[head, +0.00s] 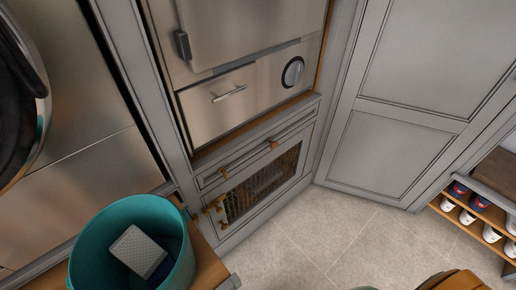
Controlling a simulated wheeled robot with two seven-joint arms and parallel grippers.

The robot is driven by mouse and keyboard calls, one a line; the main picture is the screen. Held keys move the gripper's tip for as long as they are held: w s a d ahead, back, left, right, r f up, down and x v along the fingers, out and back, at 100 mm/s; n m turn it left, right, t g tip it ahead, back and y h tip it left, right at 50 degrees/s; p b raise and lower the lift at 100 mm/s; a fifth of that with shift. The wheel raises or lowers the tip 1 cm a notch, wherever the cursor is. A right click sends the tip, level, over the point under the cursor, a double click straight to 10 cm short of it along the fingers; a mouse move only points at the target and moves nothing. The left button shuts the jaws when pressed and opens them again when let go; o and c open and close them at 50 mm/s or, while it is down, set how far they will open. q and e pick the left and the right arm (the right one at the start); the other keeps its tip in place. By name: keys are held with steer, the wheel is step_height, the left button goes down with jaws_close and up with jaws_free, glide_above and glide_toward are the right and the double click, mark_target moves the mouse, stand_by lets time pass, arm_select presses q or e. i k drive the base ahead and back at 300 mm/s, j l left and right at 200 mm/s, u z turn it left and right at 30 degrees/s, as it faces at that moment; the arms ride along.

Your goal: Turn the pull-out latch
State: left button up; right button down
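The lower cabinet has a pull-out with a dark mesh front (262,188) in a grey frame, and it looks closed. A small brass-coloured fitting (216,206) sits at the left edge of the mesh and looks like the latch; its exact turn is too small to tell. Above the mesh is a narrow grey drawer front with two small brass-coloured pulls, a right one (273,143) and a left one (223,172). Neither of my grippers shows in the head view.
A teal bucket (90,250) holding a grey-white block (135,248) stands on a wooden surface at lower left, near the pull-out. A steel drawer with a bar handle (229,94) is above. Tiled floor (305,235) is clear in front.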

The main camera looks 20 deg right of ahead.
mark_target(221, 170)
steer(key=i+l+u, duration=0.2)
steer(key=l, duration=1.2)
steer(key=k+j, duration=0.05)
steer(key=k, duration=0.05)
